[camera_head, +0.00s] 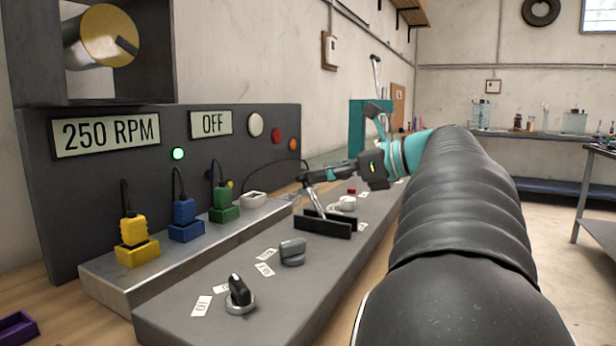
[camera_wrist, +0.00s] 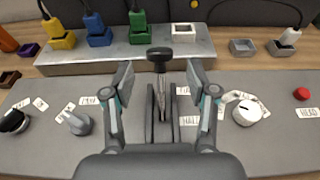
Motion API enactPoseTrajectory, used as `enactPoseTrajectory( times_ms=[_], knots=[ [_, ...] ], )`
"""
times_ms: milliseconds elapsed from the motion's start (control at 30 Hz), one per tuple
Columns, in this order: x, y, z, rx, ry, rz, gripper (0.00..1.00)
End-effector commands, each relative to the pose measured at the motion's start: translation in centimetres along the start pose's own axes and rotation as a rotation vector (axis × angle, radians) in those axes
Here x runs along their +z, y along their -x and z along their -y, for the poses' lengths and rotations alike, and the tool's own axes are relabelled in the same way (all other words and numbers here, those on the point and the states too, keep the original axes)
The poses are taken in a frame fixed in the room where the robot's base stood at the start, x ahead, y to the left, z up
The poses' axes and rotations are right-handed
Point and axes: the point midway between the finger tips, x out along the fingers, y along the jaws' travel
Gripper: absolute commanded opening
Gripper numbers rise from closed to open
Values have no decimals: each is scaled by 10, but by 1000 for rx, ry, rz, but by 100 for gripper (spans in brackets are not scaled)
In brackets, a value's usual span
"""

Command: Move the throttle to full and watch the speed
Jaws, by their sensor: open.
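The throttle is a metal lever with a black knob (camera_wrist: 160,54), standing in a dark slotted base (camera_head: 322,226) on the grey panel. In the wrist view its knob lies between my two fingers. My gripper (camera_wrist: 159,76) is open, with a visible gap on each side of the lever. White labels beside the slot are partly covered; one reads HALF (camera_wrist: 190,121). The speed display (camera_head: 105,134) reads 250 RPM.
Yellow (camera_head: 137,241), blue (camera_head: 186,221) and green (camera_head: 223,204) plugs stand behind the panel. Knobs flank the lever: a black one (camera_head: 239,292), a grey one (camera_head: 292,252) and a white one (camera_wrist: 247,113).

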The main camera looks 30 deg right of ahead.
Motion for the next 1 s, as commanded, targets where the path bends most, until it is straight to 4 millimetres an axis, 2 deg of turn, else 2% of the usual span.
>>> enactPoseTrajectory(
  times_ms=[33,200,400,1000],
  knots=[
    [0,11,1,-6,-1,0,58],
    [-1,40,1,-3,-1,-1,58],
    [-1,58,0,-2,-1,-1,58],
    [-1,61,0,1,-1,-1,58]
  ],
)
